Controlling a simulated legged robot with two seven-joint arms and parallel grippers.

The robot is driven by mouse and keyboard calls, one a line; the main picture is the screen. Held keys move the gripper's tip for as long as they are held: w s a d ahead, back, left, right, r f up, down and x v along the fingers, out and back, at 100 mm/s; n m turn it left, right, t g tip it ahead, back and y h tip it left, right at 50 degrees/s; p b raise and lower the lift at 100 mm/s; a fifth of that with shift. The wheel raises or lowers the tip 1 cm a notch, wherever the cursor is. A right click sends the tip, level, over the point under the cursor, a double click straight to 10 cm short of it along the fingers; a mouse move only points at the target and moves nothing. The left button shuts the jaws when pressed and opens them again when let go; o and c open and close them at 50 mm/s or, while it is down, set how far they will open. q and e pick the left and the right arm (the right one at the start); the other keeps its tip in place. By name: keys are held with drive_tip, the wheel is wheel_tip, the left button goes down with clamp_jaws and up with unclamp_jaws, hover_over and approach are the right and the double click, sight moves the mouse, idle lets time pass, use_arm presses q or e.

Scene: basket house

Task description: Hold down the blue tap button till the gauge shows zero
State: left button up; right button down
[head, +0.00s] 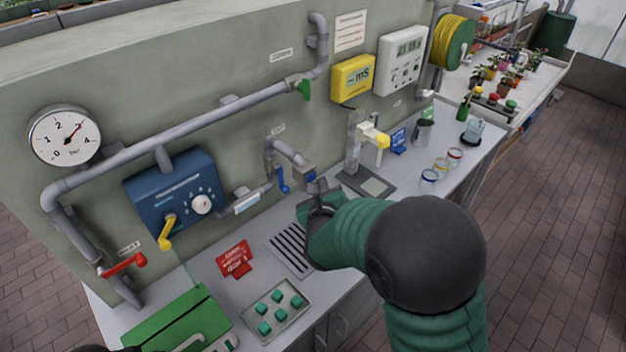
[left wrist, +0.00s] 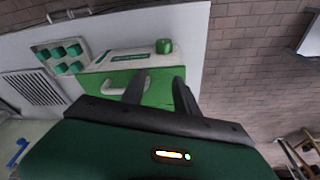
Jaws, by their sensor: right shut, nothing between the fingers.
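The tap's blue button (head: 308,173) is at the end of a grey pipe, above the slotted drain (head: 291,248). My right gripper (head: 318,196) is shut and empty, with its tips just below and beside the blue part; I cannot tell whether they touch. My left gripper (left wrist: 160,88) is open and empty in the left wrist view, over a green case (left wrist: 150,92) with a pale handle.
A blue lever (head: 283,180) hangs from the pipe just left of the tap. A red sign (head: 234,259) and a tray (head: 294,318) of green cubes stand on the counter. Glass jars are farther right.

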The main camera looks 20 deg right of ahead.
drive_tip(key=shift+a, duration=0.3)
drive_tip(key=shift+w+d, duration=0.1)
drive_tip(key=shift+w, duration=0.15)
drive_tip(key=shift+w, duration=0.25)
idle(3.0)
drive_tip(key=shift+s+b, duration=0.1)
drive_tip(key=shift+b, duration=0.25)
drive_tip(key=shift+s+r+b, duration=0.1)
drive_tip(key=shift+s+b, duration=0.3)
drive_tip(key=shift+s, duration=0.4)
